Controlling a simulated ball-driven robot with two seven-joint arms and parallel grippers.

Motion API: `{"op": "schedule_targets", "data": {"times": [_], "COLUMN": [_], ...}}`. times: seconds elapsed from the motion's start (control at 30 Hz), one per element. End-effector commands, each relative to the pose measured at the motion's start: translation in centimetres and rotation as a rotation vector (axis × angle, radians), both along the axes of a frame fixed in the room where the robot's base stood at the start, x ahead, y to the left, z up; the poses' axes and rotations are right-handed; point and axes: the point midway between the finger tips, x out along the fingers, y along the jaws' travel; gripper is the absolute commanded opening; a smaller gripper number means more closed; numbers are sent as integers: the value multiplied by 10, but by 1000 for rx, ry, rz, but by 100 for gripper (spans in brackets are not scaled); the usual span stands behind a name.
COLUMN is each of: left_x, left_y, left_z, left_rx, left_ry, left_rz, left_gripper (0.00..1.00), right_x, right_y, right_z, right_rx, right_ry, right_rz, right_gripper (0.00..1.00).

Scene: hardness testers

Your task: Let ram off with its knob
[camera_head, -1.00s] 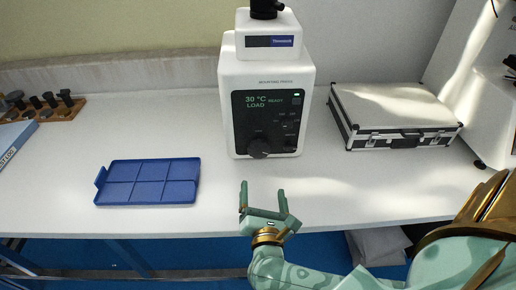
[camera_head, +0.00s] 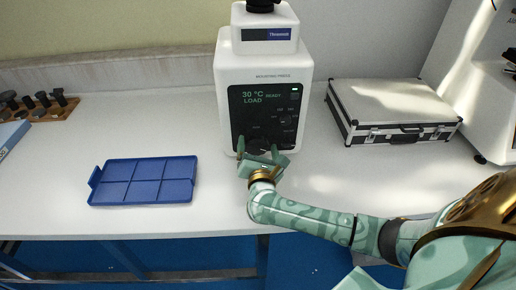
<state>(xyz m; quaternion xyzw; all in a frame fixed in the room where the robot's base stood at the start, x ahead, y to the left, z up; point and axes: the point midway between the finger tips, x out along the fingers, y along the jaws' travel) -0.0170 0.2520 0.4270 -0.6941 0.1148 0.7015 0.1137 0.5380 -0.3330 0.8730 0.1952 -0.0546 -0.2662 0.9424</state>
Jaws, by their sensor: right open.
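The mounting press (camera_head: 232,70) is a white box with a black front panel at the middle back of the bench. Its screen (camera_head: 262,97) reads 30 °C, LOAD, READY. A black knob (camera_head: 257,145) sits low on the panel, and a black piece (camera_head: 262,5) tops the press. My right gripper (camera_head: 257,147) is open, its two fingers pointing up at the panel, one on each side of the knob. I cannot tell whether the fingers touch the knob. My left gripper is out of view.
A blue compartment tray (camera_head: 143,182) lies on the bench (camera_head: 60,185) at left. A wooden rack (camera_head: 50,110) of dark pieces stands farther left. A silver case (camera_head: 392,104) lies right of the press, and a white machine (camera_head: 487,110) stands at the far right. The bench between tray and press is clear.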

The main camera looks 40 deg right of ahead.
Motion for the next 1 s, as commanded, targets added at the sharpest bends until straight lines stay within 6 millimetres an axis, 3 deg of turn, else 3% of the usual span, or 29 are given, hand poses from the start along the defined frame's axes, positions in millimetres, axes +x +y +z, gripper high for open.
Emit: {"op": "schedule_targets", "data": {"times": [0.07, 0.2, 0.23, 0.67, 1.0], "left_x": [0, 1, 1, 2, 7], "left_y": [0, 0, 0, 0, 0], "left_z": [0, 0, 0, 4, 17], "left_rx": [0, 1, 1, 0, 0], "left_ry": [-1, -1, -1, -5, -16], "left_rz": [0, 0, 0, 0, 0], "left_gripper": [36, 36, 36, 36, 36], "right_x": [0, 0, 0, 0, 0], "right_y": [0, 0, 0, 1, 2], "right_z": [0, 0, 0, 1, 2], "right_rx": [0, 0, 0, -58, -275], "right_ry": [0, 0, 0, 36, 171], "right_rz": [0, 0, 0, -1, -1], "right_gripper": [82, 43, 37, 37, 38]}}
